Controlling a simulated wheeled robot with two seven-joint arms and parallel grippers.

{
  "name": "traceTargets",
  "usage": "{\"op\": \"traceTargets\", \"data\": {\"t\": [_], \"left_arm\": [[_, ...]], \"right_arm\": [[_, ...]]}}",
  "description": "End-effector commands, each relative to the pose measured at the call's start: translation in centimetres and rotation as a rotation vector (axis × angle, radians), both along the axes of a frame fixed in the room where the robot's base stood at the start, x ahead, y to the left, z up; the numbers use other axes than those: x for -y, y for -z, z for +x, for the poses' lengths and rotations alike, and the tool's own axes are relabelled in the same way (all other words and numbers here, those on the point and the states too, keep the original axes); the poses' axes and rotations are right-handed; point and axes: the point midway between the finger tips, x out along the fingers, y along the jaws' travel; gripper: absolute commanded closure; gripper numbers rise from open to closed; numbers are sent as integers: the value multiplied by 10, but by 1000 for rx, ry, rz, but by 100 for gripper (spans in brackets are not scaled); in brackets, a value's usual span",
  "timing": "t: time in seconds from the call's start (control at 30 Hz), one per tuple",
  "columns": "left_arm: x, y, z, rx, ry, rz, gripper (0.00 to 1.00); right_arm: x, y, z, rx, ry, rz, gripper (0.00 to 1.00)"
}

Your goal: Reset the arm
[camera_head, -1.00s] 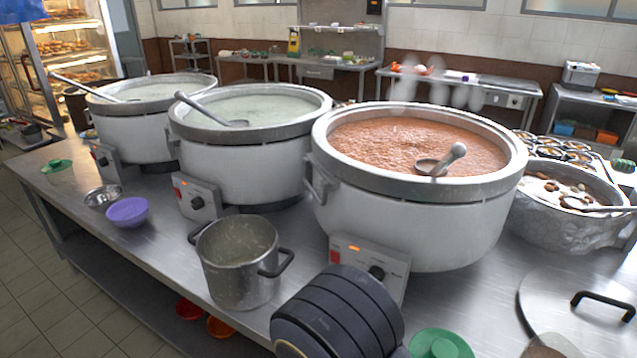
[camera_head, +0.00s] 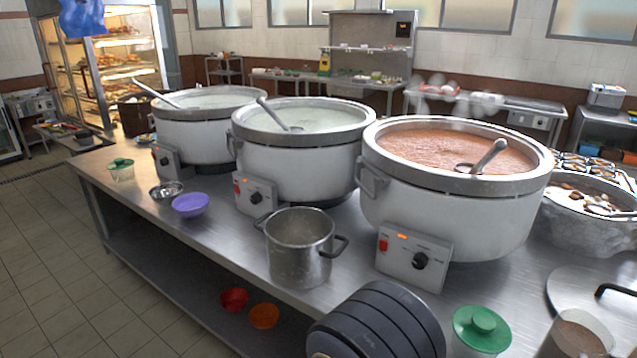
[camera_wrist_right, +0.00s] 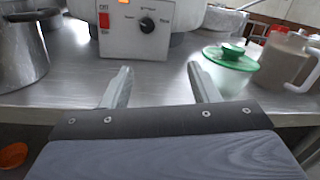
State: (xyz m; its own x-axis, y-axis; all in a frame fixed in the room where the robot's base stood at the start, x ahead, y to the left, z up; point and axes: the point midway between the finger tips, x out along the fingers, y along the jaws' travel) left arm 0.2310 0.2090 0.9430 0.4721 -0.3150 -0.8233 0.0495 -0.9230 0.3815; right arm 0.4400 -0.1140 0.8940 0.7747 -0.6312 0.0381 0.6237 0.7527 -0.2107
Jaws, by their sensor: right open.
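My right gripper (camera_wrist_right: 160,88) is open and empty in the right wrist view, its two fingers apart. It faces the grey control box (camera_wrist_right: 138,30) of a stockpot and hangs close to the counter's front edge. In the head view the dark rounded part at the bottom centre is my own arm, and the right fingers are hidden there. My left gripper is not seen. The nearest stockpot (camera_head: 440,215) holds reddish-brown congee with a ladle (camera_head: 483,158) in it. Two more stockpots, the middle one (camera_head: 295,160) and the far one (camera_head: 200,135), hold pale congee with ladles.
A small steel pot (camera_head: 300,250), a purple bowl (camera_head: 190,204) and a steel bowl (camera_head: 166,190) stand along the counter's front. A green-lidded container (camera_head: 482,330), a clear jug (camera_head: 578,338) and a round lid (camera_head: 590,300) are at right. Red and orange bowls (camera_head: 264,316) lie below.

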Motion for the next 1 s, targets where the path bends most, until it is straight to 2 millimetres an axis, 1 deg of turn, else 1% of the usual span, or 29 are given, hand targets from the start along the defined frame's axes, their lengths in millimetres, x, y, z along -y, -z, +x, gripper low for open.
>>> {"op": "traceTargets", "data": {"t": [0.03, 0.17, 0.27, 0.37, 0.47, 0.57, 0.67, 0.7, 0.77, 0.8, 0.87, 0.9, 0.97, 1.0], "left_arm": [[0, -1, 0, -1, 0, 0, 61], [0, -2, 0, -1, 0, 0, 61], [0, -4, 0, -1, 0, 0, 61], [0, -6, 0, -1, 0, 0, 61], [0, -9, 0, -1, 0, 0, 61], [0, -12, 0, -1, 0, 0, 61], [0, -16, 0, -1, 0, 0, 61], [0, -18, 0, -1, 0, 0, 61], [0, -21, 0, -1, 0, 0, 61], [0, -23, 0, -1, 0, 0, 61], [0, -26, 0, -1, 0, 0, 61], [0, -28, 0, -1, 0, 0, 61], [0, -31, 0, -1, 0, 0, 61], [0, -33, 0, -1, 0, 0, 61]], "right_arm": [[8, -2, -1, -3, 28, 27, 45], [26, -4, -7, -10, 100, 98, 45], [43, -6, -14, -15, 173, 170, 45], [64, -8, -23, -17, 265, 265, 45], [87, -8, -38, -19, 379, 381, 45], [110, -8, -57, -13, 513, 523, 45], [132, -8, -84, 8, 683, 709, 45], [140, -7, -98, 24, 765, 802, 45], [148, -7, -120, 55, 900, 957, 45], [151, -7, -136, 82, 994, 1067, 45], [151, -8, -156, 132, 1126, 1231, 45], [149, -10, -168, 170, 1212, 1341, 45], [143, -14, -183, 235, 1331, 1507, 45], [137, -19, -191, 285, 1409, 1617, 45]]}}
